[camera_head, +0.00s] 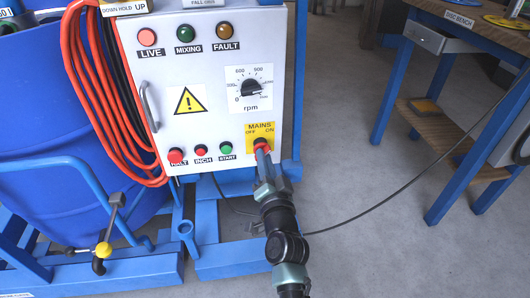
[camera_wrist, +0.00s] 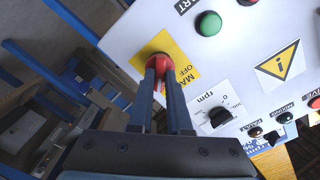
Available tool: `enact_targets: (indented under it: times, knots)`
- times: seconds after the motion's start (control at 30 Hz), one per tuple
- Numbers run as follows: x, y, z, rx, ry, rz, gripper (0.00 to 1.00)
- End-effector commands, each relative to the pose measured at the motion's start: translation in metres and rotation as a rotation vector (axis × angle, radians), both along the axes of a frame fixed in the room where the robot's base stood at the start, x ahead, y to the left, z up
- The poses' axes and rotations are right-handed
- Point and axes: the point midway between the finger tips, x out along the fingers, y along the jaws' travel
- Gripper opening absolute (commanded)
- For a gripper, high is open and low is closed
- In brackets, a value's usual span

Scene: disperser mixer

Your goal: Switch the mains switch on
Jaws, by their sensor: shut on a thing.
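The red mains switch (camera_head: 261,142) sits on a yellow plate (camera_head: 262,130) marked MAINS, OFF and ON, at the lower right of the white control panel (camera_head: 215,125). My gripper (camera_head: 263,153) reaches up to it from below and covers much of it. In the wrist view the two fingers of my gripper (camera_wrist: 161,80) are closed around the red switch knob (camera_wrist: 158,63). Its exact turn angle is hard to tell behind the fingers. The LIVE lamp (camera_head: 147,37) is a pale red; MIXING is dark green and FAULT is dark amber.
The red HALT (camera_head: 176,155), red INCH (camera_head: 200,150) and green START (camera_head: 226,149) buttons lie left of the switch. An rpm dial (camera_head: 250,87) is above. Orange cable (camera_head: 80,90) hangs at left; a blue-legged bench (camera_head: 455,150) stands at right, with open floor between.

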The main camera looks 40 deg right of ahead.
Motion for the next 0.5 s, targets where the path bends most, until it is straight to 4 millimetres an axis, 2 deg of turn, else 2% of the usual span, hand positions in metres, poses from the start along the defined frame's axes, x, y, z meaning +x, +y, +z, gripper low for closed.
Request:
enact_targets:
  times: [0.3,0.33,0.47,0.5]
  knots:
    - [-0.0003,0.0003,-0.0016,0.005,0.001,0.001,0.0]
    - [-0.0003,0.0003,-0.0016,0.005,0.001,0.001,0.21]
    - [-0.0002,0.0002,-0.0012,0.004,0.0,0.001,0.45]
    - [-0.0002,0.0002,-0.0011,0.003,0.001,0.001,0.46]
